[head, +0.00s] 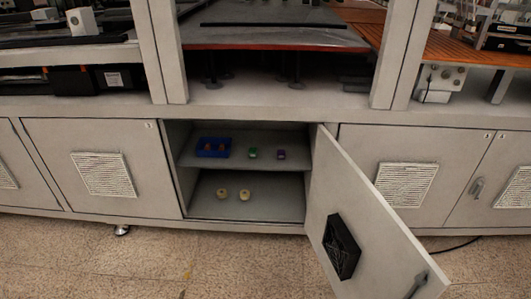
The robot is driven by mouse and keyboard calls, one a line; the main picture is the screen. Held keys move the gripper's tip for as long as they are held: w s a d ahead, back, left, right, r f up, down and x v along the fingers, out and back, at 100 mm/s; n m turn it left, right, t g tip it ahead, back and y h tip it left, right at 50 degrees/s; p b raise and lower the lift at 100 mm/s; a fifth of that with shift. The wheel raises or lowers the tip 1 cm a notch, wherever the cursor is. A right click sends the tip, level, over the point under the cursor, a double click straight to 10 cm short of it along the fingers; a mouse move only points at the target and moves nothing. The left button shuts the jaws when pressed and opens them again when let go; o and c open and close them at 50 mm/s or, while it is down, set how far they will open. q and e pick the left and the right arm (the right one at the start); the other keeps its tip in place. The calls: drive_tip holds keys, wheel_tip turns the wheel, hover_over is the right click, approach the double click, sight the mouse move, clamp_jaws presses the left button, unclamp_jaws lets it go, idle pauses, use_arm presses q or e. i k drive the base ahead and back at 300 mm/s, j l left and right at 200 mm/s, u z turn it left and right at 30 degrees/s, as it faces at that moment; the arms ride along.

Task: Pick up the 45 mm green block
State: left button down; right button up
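A small green block (253,153) sits on the upper shelf (230,162) inside the open cabinet, near the middle of the picture. A small purple block (281,154) is on the same shelf just to its right. A blue bin (213,147) with small orange or red things in it stands to the left of the green block. The block's size cannot be read from here. Neither of my grippers shows in the head view.
The cabinet door (365,220) is swung open to the right, out over the floor. Two cream round pieces (244,194) sit on the lower shelf (275,210). Closed cabinet panels flank the opening. The tiled floor (160,255) in front is clear.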

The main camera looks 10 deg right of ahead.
sight(252, 151)
drive_tip(key=i+j+z, duration=0.15)
drive_tip(key=i, duration=0.25)
drive_tip(key=i+j+z, duration=0.15)
drive_tip(key=i+j, duration=0.15)
drive_tip(key=i+l, duration=0.15)
drive_tip(key=i, duration=0.25)
drive_tip(key=i+l+z, duration=0.1)
drive_tip(key=i, duration=0.35)
